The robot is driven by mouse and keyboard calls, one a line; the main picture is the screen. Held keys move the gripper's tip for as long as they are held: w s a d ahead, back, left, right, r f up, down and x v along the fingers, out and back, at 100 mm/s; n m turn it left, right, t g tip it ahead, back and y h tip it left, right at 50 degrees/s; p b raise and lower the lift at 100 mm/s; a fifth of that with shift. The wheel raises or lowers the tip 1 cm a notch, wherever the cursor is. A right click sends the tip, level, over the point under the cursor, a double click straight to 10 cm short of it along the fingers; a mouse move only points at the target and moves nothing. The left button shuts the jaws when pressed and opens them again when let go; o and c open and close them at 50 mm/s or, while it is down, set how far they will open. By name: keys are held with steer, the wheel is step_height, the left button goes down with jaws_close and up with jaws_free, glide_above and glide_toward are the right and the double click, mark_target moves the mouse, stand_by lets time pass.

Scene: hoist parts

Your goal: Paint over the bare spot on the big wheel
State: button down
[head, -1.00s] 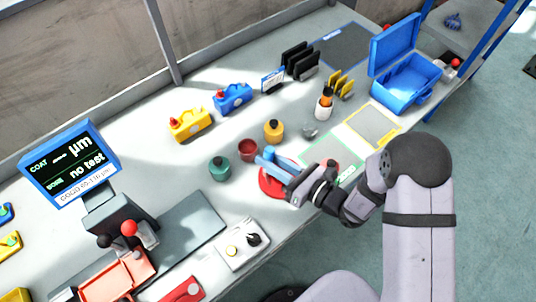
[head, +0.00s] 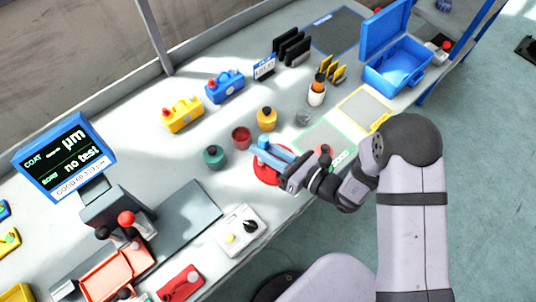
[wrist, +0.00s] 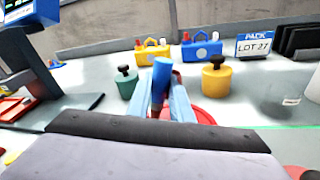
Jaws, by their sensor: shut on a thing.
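My gripper (head: 274,153) has pale blue fingers and is shut on a slim tool with a blue top (wrist: 162,68) and a darker lower part. In the wrist view the tool stands roughly upright between the fingers. A large red disc (head: 264,177), which looks like the big wheel, lies on the bench under the gripper. My gripper covers part of it, and I cannot make out a bare spot or whether the tool touches it. In the wrist view only a red edge (wrist: 203,114) shows behind the fingers. A dark red pot (head: 241,138) stands just behind the disc.
A green pot (head: 214,157) and a yellow pot (head: 267,119) stand near the red one. Yellow (head: 182,116) and blue (head: 225,87) hoist bodies stand behind. A screen (head: 65,158) reads "no test". An open blue case (head: 397,75) is at the far right.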

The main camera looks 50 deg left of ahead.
steer(key=shift+w+a, duration=0.2)
steer(key=shift+a, duration=0.6)
steer(key=shift+s+d, duration=0.25)
steer(key=shift+d, duration=0.65)
steer(key=shift+s+d, duration=0.3)
steer(key=shift+d, duration=0.65)
steer(key=shift+s+d, duration=0.25)
steer(key=shift+d, duration=0.65)
steer(key=shift+w+a+b, duration=0.1)
steer(key=shift+w+a, duration=0.15)
steer(key=shift+a, duration=0.6)
steer(key=shift+w+a+b, duration=0.1)
steer(key=shift+w+a, duration=0.15)
steer(key=shift+a, duration=0.65)
steer(key=shift+w+a+b, duration=0.1)
steer(key=shift+w+a, duration=0.15)
steer(key=shift+a, duration=0.6)
step_height(320, 180, up, 2)
steer(key=shift+w+a+r+p, duration=0.1)
steer(key=shift+p, duration=0.6)
steer(key=shift+r+p, duration=2.1)
steer(key=shift+r, duration=0.75)
